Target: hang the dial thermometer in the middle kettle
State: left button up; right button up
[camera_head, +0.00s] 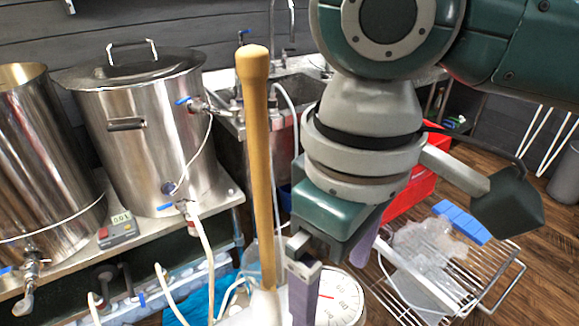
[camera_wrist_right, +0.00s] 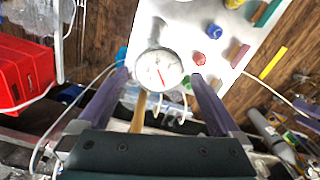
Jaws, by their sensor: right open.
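The dial thermometer (camera_head: 340,298) shows its round white face and red needle at the bottom of the head view, partly behind my right gripper. It also shows in the right wrist view (camera_wrist_right: 158,70), over the edge of a white tabletop. My right gripper (camera_head: 335,268) is open above it; in the wrist view the dial appears between the open fingers (camera_wrist_right: 158,90), with no visible grip. An open steel kettle (camera_head: 40,150) stands at the far left, cut by the frame. A lidded steel kettle (camera_head: 150,130) stands beside it. I cannot tell which is the middle one.
A wooden paddle (camera_head: 260,160) stands upright left of my right gripper. A wire rack (camera_head: 480,285) and red bin (camera_head: 410,195) are to the right. The white tabletop (camera_wrist_right: 205,25) holds several small coloured items. Hoses hang below the kettles.

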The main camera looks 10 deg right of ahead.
aim_at(332, 298)
jog(key=shift+f, duration=2.2)
jog(key=shift+c, duration=0.2)
